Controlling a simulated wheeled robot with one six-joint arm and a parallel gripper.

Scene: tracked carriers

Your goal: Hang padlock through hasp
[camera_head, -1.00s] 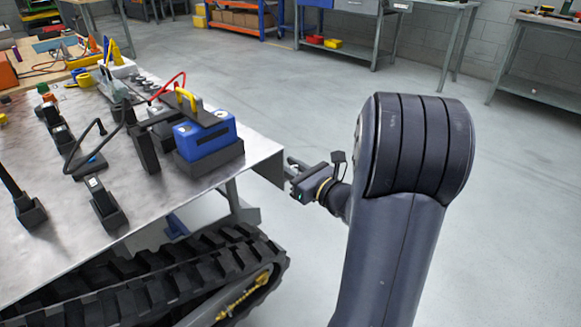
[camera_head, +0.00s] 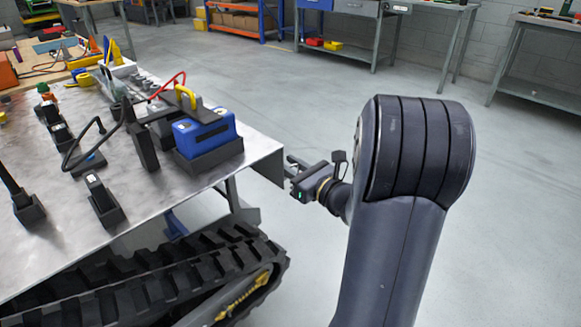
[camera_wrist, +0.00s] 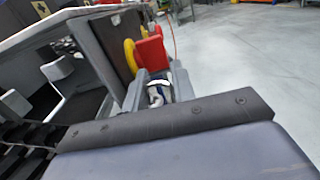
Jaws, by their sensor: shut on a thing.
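My gripper (camera_wrist: 157,88) has its two grey fingers closed on a red block, which looks like the padlock (camera_wrist: 152,52). The padlock is at the fingertips in the wrist view, beside a dark upright plate at the carrier's edge. Yellow parts (camera_wrist: 130,56) stand against that plate, touching or just behind the red body; they may be the hasp. I cannot tell whether the shackle passes through them. In the head view my gripper (camera_head: 297,172) is just right of the metal top's corner, and the padlock and hasp are hidden there.
The carrier's metal top (camera_head: 160,205) bears a blue battery box (camera_head: 205,136) and several black holders. Its black rubber track (camera_head: 150,290) lies below. Open grey floor (camera_head: 510,170) is to the right, with workbenches at the back.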

